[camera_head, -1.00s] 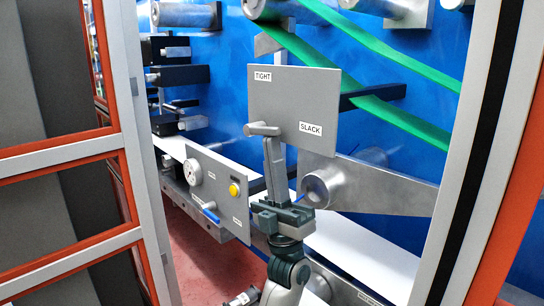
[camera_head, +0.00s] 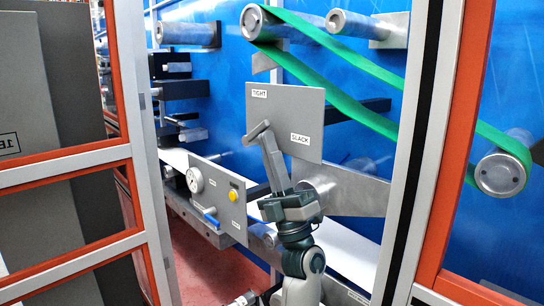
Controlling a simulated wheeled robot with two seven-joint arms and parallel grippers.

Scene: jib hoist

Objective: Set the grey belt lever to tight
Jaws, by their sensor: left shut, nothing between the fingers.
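The grey belt lever (camera_head: 256,131) shows as a short grey bar at the lower left edge of a grey plate (camera_head: 290,112). It slopes up to the right, below the TIGHT label (camera_head: 259,94) and left of the SLACK label (camera_head: 299,139). My left gripper (camera_head: 267,141) reaches up from below, its fingers shut and empty. Its fingertips are at the lever and overlap it; whether they touch it I cannot tell. The tips hide part of the lever and its mount. My right gripper is not in view.
An orange-and-grey frame post (camera_head: 415,150) stands right of my arm, and a similar framed door (camera_head: 70,160) stands left. A panel with a gauge (camera_head: 195,180) and yellow button (camera_head: 233,192) is left of my gripper. A green belt (camera_head: 350,90) runs behind.

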